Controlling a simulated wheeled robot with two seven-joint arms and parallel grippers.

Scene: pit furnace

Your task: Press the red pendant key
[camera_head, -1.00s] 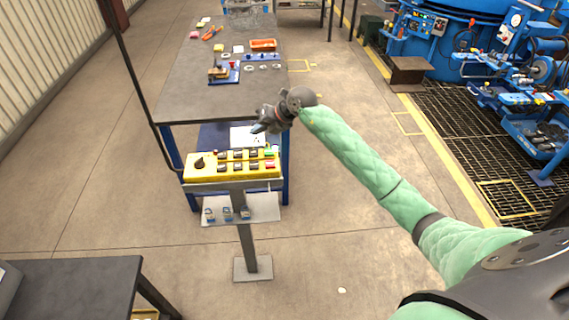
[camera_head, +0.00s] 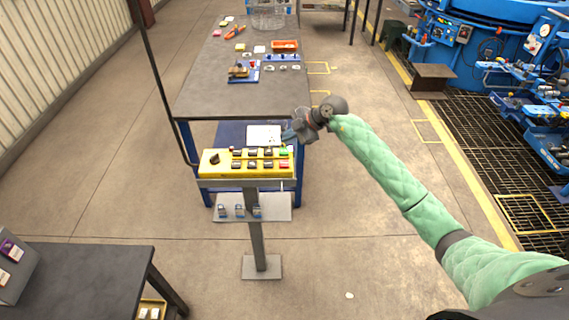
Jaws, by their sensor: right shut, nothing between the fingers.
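The yellow pendant box (camera_head: 207,169) sits on a grey post left of centre. It has a black knob (camera_head: 215,158) at its left and two rows of mostly dark keys. At its right end a green key (camera_head: 284,151) is in the back row and the red key (camera_head: 284,164) in the front row. My right gripper (camera_head: 288,137) is shut and empty, its fingertips just above and behind the green key in the picture. I see no contact with the red key, which is unobstructed. My left gripper is not in view.
A small shelf (camera_head: 277,207) with several padlock-like items hangs below the pendant. A workbench (camera_head: 210,95) with tools and parts stands behind it. A dark table (camera_head: 85,285) is at the lower left. Blue machinery (camera_head: 480,50) fills the right. The floor between is open.

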